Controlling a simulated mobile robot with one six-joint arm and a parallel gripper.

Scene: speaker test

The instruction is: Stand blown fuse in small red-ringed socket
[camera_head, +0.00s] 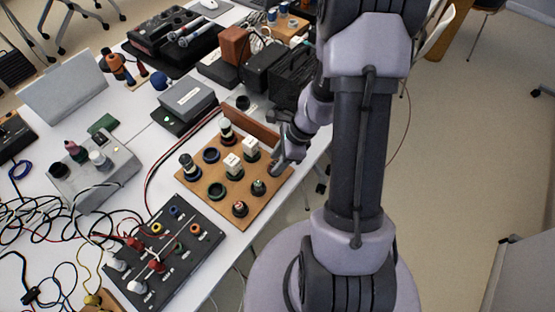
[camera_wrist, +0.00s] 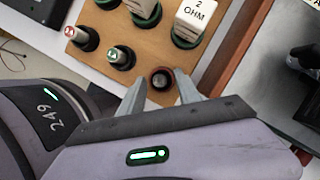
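My gripper (camera_wrist: 161,76) is open and empty, its two fingers apart on either side of a small reddish-brown-ringed socket (camera_wrist: 170,74) with a dark middle. I cannot tell whether anything sits inside that socket. In the head view my gripper (camera_head: 277,168) is over the right corner of the wooden board (camera_head: 222,220). A small fuse with a red-marked top (camera_wrist: 81,37) stands upright in a dark socket near the board's front corner, also in the head view (camera_head: 240,208). A similar fuse with a green-marked top (camera_wrist: 120,56) stands between it and my gripper. No label shows which is blown.
White blocks, one marked 2 OHM (camera_wrist: 196,16), stand in larger sockets close behind the gripper. The board also holds tall cylinders (camera_head: 188,165) and empty rings (camera_head: 217,190). A wooden rail (camera_head: 250,125) edges its far side. A black panel with cables (camera_head: 165,250) lies in front.

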